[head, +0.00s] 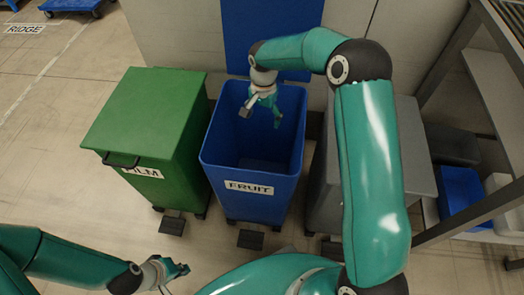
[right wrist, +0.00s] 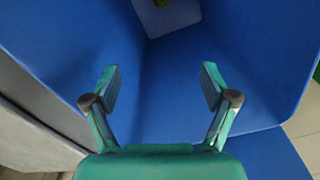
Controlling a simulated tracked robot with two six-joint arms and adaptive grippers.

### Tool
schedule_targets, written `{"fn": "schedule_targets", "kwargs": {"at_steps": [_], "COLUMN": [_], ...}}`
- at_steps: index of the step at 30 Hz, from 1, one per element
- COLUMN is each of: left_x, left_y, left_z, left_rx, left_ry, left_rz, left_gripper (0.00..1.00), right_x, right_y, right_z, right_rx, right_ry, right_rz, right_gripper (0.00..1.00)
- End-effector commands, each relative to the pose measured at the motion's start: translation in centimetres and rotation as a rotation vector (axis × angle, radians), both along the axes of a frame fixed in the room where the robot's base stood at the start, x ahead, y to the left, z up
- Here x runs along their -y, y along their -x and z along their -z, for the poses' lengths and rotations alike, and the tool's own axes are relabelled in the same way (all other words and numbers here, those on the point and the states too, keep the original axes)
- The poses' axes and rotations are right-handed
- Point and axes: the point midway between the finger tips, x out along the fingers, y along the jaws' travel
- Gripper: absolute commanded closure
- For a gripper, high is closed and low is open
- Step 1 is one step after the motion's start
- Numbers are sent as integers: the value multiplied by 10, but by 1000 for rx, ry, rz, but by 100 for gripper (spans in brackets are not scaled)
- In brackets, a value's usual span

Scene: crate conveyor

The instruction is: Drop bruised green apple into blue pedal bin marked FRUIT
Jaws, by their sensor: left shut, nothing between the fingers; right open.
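The blue bin (head: 250,190) marked FRUIT stands in the middle of the head view with its blue lid (head: 255,35) raised. My right gripper (head: 262,114) is over the bin's open mouth, pointing down, its fingers apart and empty. In the right wrist view the open fingers (right wrist: 160,88) show against the blue inner walls. No apple shows in the head view. My left gripper (head: 180,270) is shut and empty at the lower left.
A green bin (head: 150,120) marked FILM, lid closed, stands left of the blue bin. A grey bin (head: 415,150) stands to the right, partly behind my right arm. Pedals (head: 250,239) stick out in front. A rack with blue and grey crates (head: 462,195) is at the right.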

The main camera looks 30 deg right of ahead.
Motion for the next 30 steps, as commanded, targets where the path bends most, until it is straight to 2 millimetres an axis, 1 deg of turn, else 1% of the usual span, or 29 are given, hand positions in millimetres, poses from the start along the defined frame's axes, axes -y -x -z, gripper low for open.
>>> {"fn": "schedule_targets", "kwargs": {"at_steps": [5,8,11,21,24,27,30], "left_x": [0,0,0,0,0,0,0], "left_y": [0,0,0,0,0,0,0], "left_z": [-1,-1,-1,0,0,0,0], "left_rx": [0,0,0,0,0,0,0], "left_ry": [0,0,0,0,0,0,0], "left_rz": [0,0,0,0,0,0,0], "left_gripper": [100,100,100,100,100,100,100], "right_x": [0,0,0,-1,0,-1,-1], "right_y": [0,-1,-1,-2,-3,-2,-2], "right_z": [-1,-8,-21,-87,-102,-112,-118], "right_rx": [0,1,4,4,3,1,0], "right_ry": [0,0,1,1,1,0,0], "right_rz": [-1,0,-1,-2,-1,-1,-1], "right_gripper": [15,15,15,15,15,15,15]}}
